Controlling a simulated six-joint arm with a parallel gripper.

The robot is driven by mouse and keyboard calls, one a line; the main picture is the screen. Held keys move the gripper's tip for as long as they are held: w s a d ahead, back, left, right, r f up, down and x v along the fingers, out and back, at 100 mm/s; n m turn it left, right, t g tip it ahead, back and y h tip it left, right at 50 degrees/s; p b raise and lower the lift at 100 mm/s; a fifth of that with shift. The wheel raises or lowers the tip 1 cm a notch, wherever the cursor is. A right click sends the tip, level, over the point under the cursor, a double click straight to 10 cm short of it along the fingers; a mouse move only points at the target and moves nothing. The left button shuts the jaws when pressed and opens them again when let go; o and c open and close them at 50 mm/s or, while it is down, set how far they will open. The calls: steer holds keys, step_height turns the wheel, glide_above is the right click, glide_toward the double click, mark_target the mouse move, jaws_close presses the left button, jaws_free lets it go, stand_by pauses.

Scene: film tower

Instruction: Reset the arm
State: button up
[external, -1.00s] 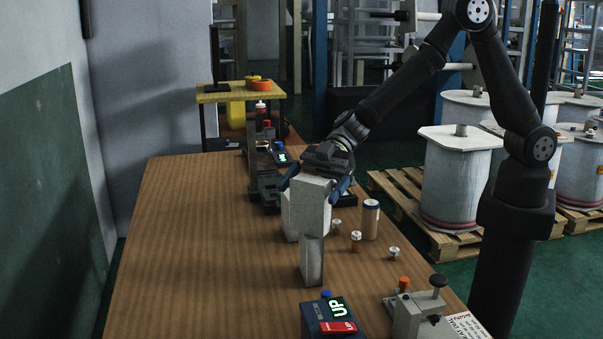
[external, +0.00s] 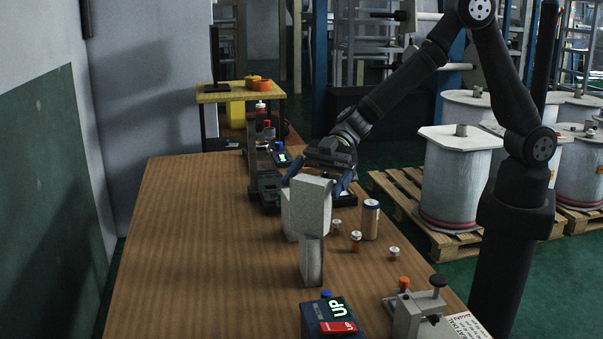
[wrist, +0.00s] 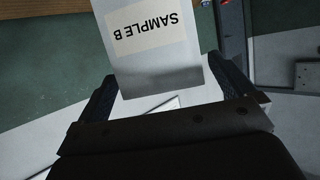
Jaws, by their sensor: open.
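A pale grey top block (external: 313,203) rests on upright pale blocks, a front one (external: 311,262) and one behind it to the left (external: 288,222). My gripper (external: 316,183) is just above the top block, with its open fingers on either side of the block's upper end. In the wrist view, a pale block labelled "SAMPLE B" (wrist: 165,62) shows between and beyond the spread fingers of my gripper (wrist: 165,85). Whether a finger touches the block cannot be told.
The wooden table (external: 200,240) is clear on the left. A brown cylinder (external: 370,220) and several small white-topped pieces stand right of the tower. A blue box with a green "UP" display (external: 330,315) and a grey device (external: 415,315) are at the front.

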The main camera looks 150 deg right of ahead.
steer(key=v, duration=1.1)
steer(key=x, duration=0.8)
steer(key=r+x, duration=0.1)
steer(key=x, duration=0.3)
steer(key=shift+w+f, duration=0.1)
steer(key=shift+w, duration=0.25)
step_height(320, 180, up, 4)
steer(key=shift+s+f, duration=0.1)
steer(key=shift+f, duration=0.1)
steer(key=s+d+r, duration=0.5)
steer(key=s+r, duration=0.2)
steer(key=s, duration=0.4)
steer(key=s+d+f+m+g+h, duration=0.1)
steer(key=s+d+f+m+h, duration=0.2)
steer(key=d, duration=0.7)
steer(key=s+d+f+m+g+h, duration=0.1)
steer(key=d+f+m+h, duration=0.2)
steer(key=d+f, duration=0.45)
steer(key=s+d+f+m+g+h, duration=0.1)
steer(key=s+d+f+m+h, duration=0.15)
steer(key=d, duration=0.95)
steer(key=w+f, duration=0.4)
steer(key=w, duration=0.4)
steer(key=shift+a+f+g+h, duration=0.25)
steer(key=shift+f+g+h, duration=0.05)
steer(key=shift+f+h, duration=0.1)
